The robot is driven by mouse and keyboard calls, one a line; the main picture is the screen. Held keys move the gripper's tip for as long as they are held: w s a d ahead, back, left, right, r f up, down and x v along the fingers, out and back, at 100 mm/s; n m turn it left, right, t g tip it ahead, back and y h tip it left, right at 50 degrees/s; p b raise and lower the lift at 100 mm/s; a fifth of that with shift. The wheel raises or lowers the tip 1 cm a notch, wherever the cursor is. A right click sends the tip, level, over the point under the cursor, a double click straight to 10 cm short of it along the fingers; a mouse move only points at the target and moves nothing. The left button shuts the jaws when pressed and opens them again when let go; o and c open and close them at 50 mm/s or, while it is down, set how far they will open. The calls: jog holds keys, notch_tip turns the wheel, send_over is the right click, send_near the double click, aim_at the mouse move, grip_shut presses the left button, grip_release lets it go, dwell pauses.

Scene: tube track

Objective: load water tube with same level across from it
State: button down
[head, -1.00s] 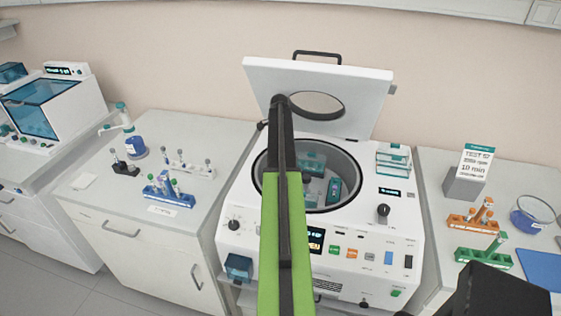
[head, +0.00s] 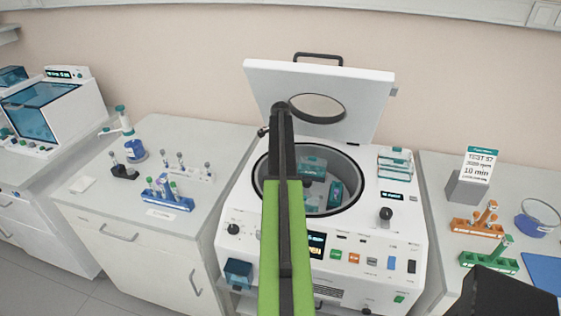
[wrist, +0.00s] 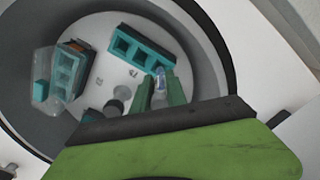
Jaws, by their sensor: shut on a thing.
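The centrifuge (head: 325,236) stands in the middle with its lid (head: 365,95) up and its bowl open. In the wrist view, my gripper (wrist: 160,85) has its green fingers closed around a clear tube (wrist: 161,76) with a bluish part, over the bowl. Its liquid level cannot be read, and its lower end is hidden. A teal bucket (wrist: 142,46) with several empty-looking slots lies just beyond the tube. A second teal bucket (wrist: 68,72), partly behind a clear cover, is at the left of the bowl. In the head view my arm hides the gripper and part of the bowl.
A blue rack with tubes (head: 166,200) stands on the left bench. Orange (head: 475,228) and green (head: 487,262) racks, a sign (head: 476,168) and a glass bowl (head: 537,218) are on the right bench. The bowl's grey wall (wrist: 205,35) surrounds the gripper closely.

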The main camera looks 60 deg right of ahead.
jog(key=shift+f+b, duration=0.4)
dwell(0.7)
jog(key=shift+f+b, duration=0.5)
jog(key=shift+f, duration=0.2)
jog(key=shift+f+b, duration=1.5)
jog(key=shift+b, duration=0.2)
jog(key=c, duration=1.3)
grip_release()
jog(key=shift+o, duration=0.2)
jog(key=shift+r, duration=0.1)
notch_tip(320, 180, up, 8)
jog(key=p, duration=0.8)
jog(key=shift+s, duration=0.1)
jog(key=shift+f, duration=0.3)
